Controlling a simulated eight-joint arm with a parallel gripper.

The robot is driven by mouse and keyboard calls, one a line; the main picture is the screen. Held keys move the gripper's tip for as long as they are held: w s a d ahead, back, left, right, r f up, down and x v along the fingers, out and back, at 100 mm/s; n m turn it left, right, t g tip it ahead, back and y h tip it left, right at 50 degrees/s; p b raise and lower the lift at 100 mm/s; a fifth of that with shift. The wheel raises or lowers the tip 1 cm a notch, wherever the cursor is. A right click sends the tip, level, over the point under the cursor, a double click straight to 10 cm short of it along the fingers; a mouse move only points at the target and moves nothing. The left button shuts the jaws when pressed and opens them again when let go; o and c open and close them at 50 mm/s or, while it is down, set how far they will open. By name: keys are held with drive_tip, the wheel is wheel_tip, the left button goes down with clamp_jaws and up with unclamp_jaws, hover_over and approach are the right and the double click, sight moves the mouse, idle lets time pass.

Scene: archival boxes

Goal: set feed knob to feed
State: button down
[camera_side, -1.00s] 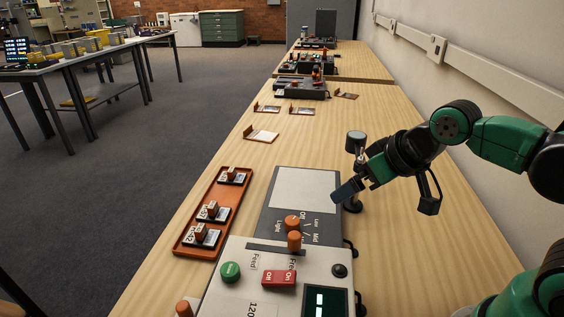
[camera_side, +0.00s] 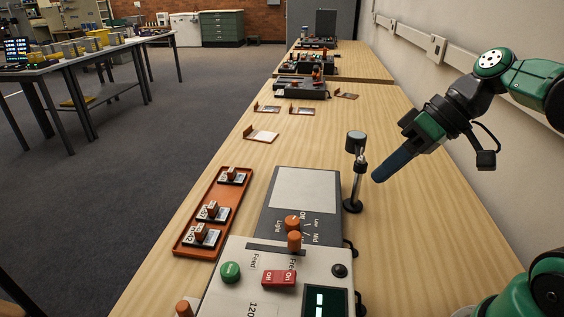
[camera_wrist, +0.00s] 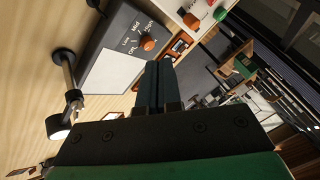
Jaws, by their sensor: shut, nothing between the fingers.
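The control box (camera_side: 225,296) stands on the bench, with lettering that reads "Feed" and what looks like "Fre...". An orange knob (camera_side: 294,241) sits at a dark slot (camera_side: 262,247), nearer the "Fre..." side than the "Feed" side. Another orange knob (camera_side: 292,222) just behind it has Off, Low and Mid marks; it also shows in the wrist view (camera_wrist: 147,43). The slot knob seems to be the orange shape (camera_wrist: 190,20) at the wrist view's top. My gripper (camera_side: 378,178) is shut and empty, in the air right of the box, touching nothing; its fingers (camera_wrist: 158,66) show together.
A lamp on a post (camera_side: 356,142) stands between my gripper and the pale panel (camera_side: 304,190). The box also carries a green button (camera_side: 230,272) and a red switch (camera_side: 279,278). An orange tray (camera_side: 183,247) lies to the left. The wall is at right.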

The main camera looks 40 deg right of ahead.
sight(294, 243)
drive_tip(key=x, duration=0.9)
drive_tip(key=shift+w+a+f, duration=0.15)
drive_tip(key=shift+f, duration=0.05)
drive_tip(key=shift+a+f, duration=0.15)
drive_tip(key=shift+a, duration=0.9)
drive_tip(key=shift+a+f, duration=0.1)
drive_tip(key=shift+a, duration=0.95)
drive_tip(key=shift+w, duration=0.1)
drive_tip(key=shift+w+a, duration=2.1)
drive_tip(key=shift+a, duration=0.05)
